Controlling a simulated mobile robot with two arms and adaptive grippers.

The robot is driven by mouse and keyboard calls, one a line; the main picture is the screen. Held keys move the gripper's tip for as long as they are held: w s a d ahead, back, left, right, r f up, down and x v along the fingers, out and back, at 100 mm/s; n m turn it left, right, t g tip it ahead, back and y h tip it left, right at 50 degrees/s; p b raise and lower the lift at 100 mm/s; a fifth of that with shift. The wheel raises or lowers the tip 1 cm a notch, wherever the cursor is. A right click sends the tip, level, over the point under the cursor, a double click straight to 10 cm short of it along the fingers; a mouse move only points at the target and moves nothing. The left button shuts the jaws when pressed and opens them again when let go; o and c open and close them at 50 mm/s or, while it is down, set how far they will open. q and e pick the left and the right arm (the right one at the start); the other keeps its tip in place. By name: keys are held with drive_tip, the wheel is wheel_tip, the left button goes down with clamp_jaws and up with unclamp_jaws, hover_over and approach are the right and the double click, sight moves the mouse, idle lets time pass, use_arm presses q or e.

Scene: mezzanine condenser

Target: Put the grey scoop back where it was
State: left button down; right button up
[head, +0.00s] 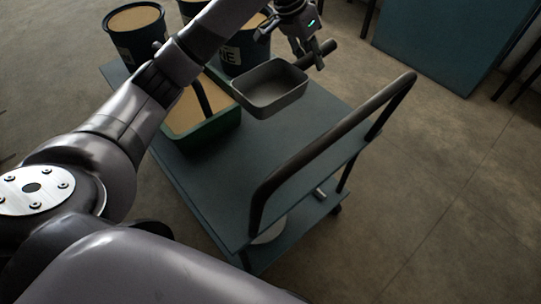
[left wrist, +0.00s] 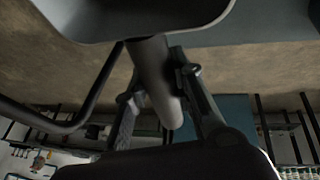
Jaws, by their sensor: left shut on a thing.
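The grey scoop (head: 270,88) has a square, open pan and a dark round handle. In the head view its pan is above the blue-grey cart top, to the right of a green tray. My left gripper (head: 315,54) is shut on the scoop's handle. In the left wrist view the handle (left wrist: 155,75) runs between the two fingers (left wrist: 160,100), and the pan's underside fills the top. The pan looks empty and roughly level. My right gripper is not in view.
A cart (head: 225,185) with a dark push rail (head: 330,135) stands below. The green tray (head: 212,132) holds tan material with a dark bar across it. Dark tubs (head: 135,30) of similar material stand at the back. The front of the cart top is clear.

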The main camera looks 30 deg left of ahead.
use_arm(q)
drive_tip(key=shift+w+f, duration=0.1)
drive_tip(key=shift+f, duration=0.25)
wheel_tip(320, 180, down, 15)
drive_tip(key=b, duration=0.3)
wheel_tip(320, 180, down, 4)
drive_tip(key=shift+r+b, duration=0.15)
drive_tip(key=shift+b, duration=0.2)
drive_tip(key=shift+a+f, duration=0.1)
drive_tip(key=shift+f, duration=0.35)
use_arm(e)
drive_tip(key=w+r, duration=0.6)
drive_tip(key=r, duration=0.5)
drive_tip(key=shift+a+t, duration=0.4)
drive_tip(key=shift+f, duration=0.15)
use_arm(q)
drive_tip(key=c, duration=1.4)
unclamp_jaws()
drive_tip(key=shift+o, duration=0.2)
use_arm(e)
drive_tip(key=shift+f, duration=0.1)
